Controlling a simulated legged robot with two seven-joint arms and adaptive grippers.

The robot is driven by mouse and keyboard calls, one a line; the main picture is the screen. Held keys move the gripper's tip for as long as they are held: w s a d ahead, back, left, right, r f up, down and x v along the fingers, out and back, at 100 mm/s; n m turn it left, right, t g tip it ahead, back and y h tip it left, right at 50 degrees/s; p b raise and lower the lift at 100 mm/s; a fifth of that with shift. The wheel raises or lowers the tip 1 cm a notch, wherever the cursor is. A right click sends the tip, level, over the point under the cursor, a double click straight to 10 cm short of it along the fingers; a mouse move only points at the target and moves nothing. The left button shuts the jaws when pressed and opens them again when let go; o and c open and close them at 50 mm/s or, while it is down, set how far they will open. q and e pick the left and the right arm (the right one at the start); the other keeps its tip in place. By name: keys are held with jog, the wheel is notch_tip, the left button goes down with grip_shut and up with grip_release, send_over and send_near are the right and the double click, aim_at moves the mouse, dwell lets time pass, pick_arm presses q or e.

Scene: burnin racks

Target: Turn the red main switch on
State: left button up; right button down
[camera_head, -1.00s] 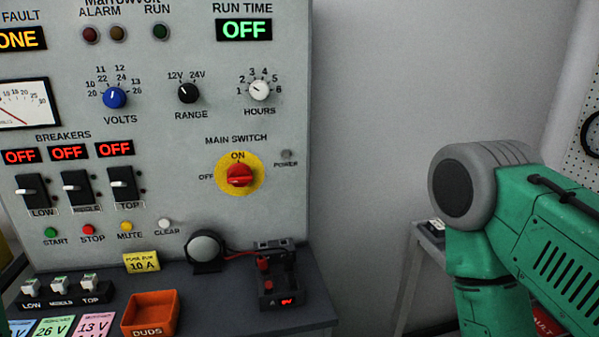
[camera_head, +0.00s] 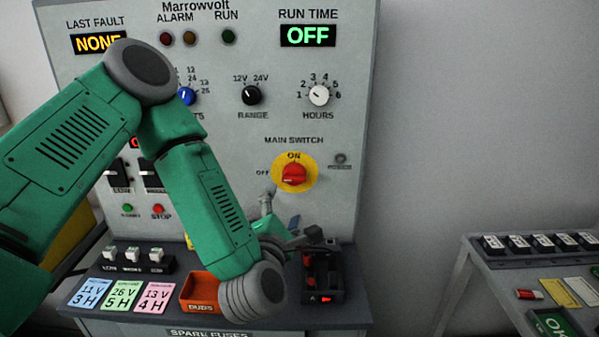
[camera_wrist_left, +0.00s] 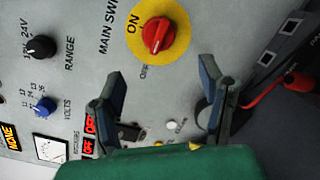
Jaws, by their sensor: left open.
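The red main switch (camera_head: 293,175) is a knob on a yellow disc, on the grey panel. ON is above it and OFF to its left. Its grip bar looks roughly sideways in the head view, toward OFF; the power lamp (camera_head: 340,161) beside it looks dark. The knob also shows at the top of the left wrist view (camera_wrist_left: 158,35). My left gripper (camera_head: 282,213) is just below the switch, apart from it. In the left wrist view its two fingers (camera_wrist_left: 160,92) are spread and empty, with the knob beyond them. My right gripper is out of view.
Below the panel, a shelf holds an orange duds tray (camera_head: 200,292), coloured cards (camera_head: 122,294) and a black tester (camera_head: 322,275) with red clips, close to my left wrist. A cart (camera_head: 480,272) stands at the right. The wall right of the panel is clear.

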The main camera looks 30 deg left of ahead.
aim_at(291, 182)
pick_arm(q)
jog(key=p+x, duration=0.2)
jog(key=x, duration=0.9)
jog(key=shift+w+a, duration=0.1)
jog(key=shift+w, duration=0.15)
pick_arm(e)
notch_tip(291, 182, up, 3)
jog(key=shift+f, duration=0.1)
pick_arm(q)
jog(key=shift+c, duration=0.3)
jog(key=c, duration=1.1)
